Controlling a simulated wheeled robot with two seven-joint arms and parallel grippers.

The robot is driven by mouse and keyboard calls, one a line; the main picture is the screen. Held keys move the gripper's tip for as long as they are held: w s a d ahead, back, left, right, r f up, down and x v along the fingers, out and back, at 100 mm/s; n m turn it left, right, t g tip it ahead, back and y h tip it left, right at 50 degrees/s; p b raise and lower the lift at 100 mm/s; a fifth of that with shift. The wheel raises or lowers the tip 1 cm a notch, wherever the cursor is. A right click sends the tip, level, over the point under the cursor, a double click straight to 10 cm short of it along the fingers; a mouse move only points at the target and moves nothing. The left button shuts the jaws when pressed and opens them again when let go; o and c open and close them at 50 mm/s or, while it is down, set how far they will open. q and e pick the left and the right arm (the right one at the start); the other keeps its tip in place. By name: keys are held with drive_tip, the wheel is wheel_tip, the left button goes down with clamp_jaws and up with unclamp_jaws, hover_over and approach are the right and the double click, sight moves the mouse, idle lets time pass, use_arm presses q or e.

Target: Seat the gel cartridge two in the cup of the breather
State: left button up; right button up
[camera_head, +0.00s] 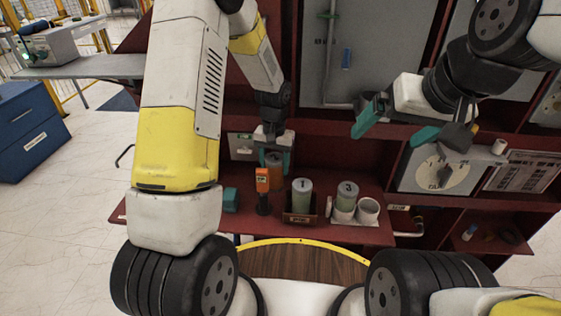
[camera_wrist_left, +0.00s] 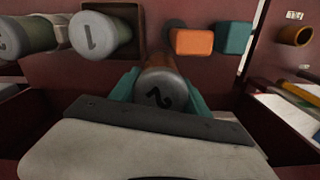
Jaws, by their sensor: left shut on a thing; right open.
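My left gripper (camera_head: 275,160) is shut on gel cartridge two (camera_head: 275,174), above the back of the red shelf. In the left wrist view the cartridge (camera_wrist_left: 160,92) shows a grey cap marked 2 and an orange-brown body between the teal fingers (camera_wrist_left: 157,88). Its lower end is hidden, so I cannot tell whether it touches anything. An empty white cup (camera_head: 368,211) stands on the shelf beside cartridge 3 (camera_head: 347,194). I cannot identify the breather's cup for certain. My right gripper (camera_head: 398,122) is open and empty, higher up at the right.
Cartridge 1 (camera_head: 302,192) stands in a brown holder (camera_head: 300,217). An orange device (camera_head: 262,186) and a teal block (camera_head: 230,199) stand left of it on the shelf (camera_head: 330,234). A dial panel (camera_head: 443,170) is at the right. The round wooden top (camera_head: 300,262) in front is clear.

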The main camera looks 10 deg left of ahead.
sight(275, 178)
use_arm(q)
drive_tip(key=shift+f, duration=2.65)
drive_tip(key=shift+f, duration=0.15)
drive_tip(key=o, duration=1.7)
